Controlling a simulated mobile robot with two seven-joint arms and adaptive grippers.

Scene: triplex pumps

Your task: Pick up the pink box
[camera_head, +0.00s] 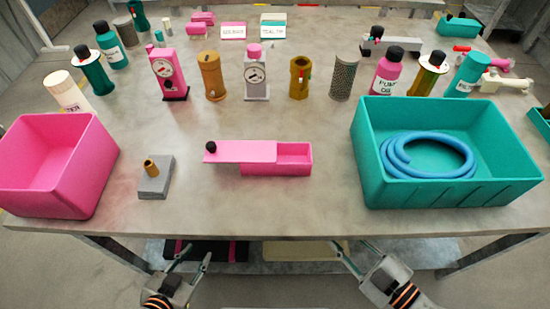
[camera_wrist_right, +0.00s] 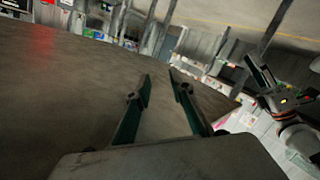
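A large open pink bin (camera_head: 82,182) stands at the left front of the table. A smaller pink box (camera_head: 277,166) lies at the table's middle, its flat lid (camera_head: 238,150) with a black knob slid left so that the right part is uncovered. I cannot tell which of these is the task's pink box. My left gripper (camera_head: 192,255) is open and empty, below the front edge in the picture, apart from both. My right gripper (camera_head: 354,248) is open and empty at the front edge's right half; its parted fingers also show in the right wrist view (camera_wrist_right: 159,84).
A teal bin (camera_head: 366,158) holding a coiled blue hose (camera_head: 430,156) stands at right. A grey block (camera_head: 156,184) with a brass peg sits beside the pink bin. Gauges, cylinders and bottles line the back. The table's front strip (camera_head: 270,212) is clear.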

